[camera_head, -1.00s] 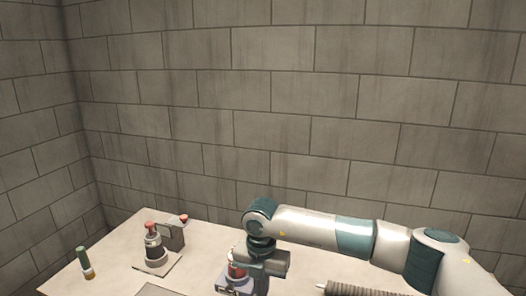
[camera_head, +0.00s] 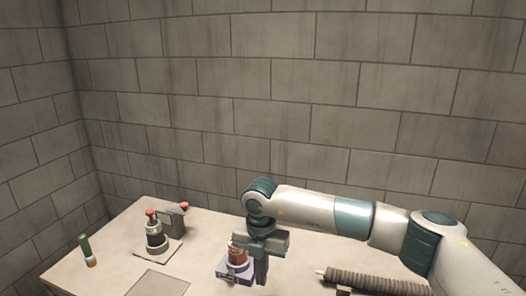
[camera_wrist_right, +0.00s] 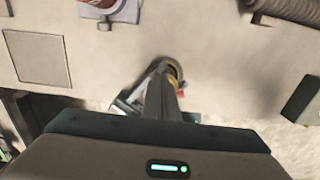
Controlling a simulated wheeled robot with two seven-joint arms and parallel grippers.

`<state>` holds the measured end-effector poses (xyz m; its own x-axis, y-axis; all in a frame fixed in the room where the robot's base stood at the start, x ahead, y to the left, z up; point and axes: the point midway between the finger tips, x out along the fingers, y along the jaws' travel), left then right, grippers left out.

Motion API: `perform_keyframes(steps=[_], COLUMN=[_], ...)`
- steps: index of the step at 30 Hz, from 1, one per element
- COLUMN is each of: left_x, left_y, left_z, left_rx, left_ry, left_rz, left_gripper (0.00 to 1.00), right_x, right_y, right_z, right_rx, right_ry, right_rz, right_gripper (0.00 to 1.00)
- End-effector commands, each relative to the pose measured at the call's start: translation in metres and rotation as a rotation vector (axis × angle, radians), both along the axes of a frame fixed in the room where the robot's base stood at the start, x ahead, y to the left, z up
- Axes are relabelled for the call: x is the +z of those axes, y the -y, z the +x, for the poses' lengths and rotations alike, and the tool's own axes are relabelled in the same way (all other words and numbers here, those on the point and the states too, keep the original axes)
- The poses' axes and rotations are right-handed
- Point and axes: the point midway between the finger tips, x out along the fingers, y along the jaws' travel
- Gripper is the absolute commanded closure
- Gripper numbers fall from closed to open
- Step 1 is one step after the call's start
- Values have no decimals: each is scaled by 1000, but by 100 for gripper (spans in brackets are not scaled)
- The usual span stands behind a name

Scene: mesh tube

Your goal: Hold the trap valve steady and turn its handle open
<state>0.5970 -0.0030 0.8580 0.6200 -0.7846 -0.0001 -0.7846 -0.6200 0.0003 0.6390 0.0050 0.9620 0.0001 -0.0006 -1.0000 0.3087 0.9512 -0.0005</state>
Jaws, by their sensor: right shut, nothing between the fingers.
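A round ringed fitting with small red and yellow parts (camera_wrist_right: 174,70) stands near the table's front edge in the right wrist view. It may be the trap valve, but my fingers hide much of it, and its handle is not clear. My right gripper (camera_head: 262,279) points down at the front of the table, shut and empty. In the right wrist view its closed fingers (camera_wrist_right: 163,92) overlap the fitting; I cannot tell whether they touch it. My left gripper is not in view.
A red-topped part on a blue-grey base (camera_head: 234,271) stands just left of my right gripper. A ribbed tube (camera_head: 375,282) lies to the right. A red-knobbed device (camera_head: 154,234), a green-capped bottle (camera_head: 86,249) and a flat grey plate (camera_head: 158,284) are to the left.

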Motion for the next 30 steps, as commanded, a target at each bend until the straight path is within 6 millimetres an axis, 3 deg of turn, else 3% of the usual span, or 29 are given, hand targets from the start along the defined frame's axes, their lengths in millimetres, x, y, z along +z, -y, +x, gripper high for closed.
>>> perform_keyframes(steps=[13, 25, 30], left_x=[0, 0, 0], left_y=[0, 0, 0], left_z=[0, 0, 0], left_rx=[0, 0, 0], left_ry=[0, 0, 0], left_rz=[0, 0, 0], left_gripper=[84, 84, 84], right_x=[42, 47, 49], right_y=[0, 0, 13], right_z=[0, 0, -3], right_rx=[0, 0, 0], right_ry=[0, -1, -3], right_rz=[1, 0, 2], right_gripper=[100, 100, 100])
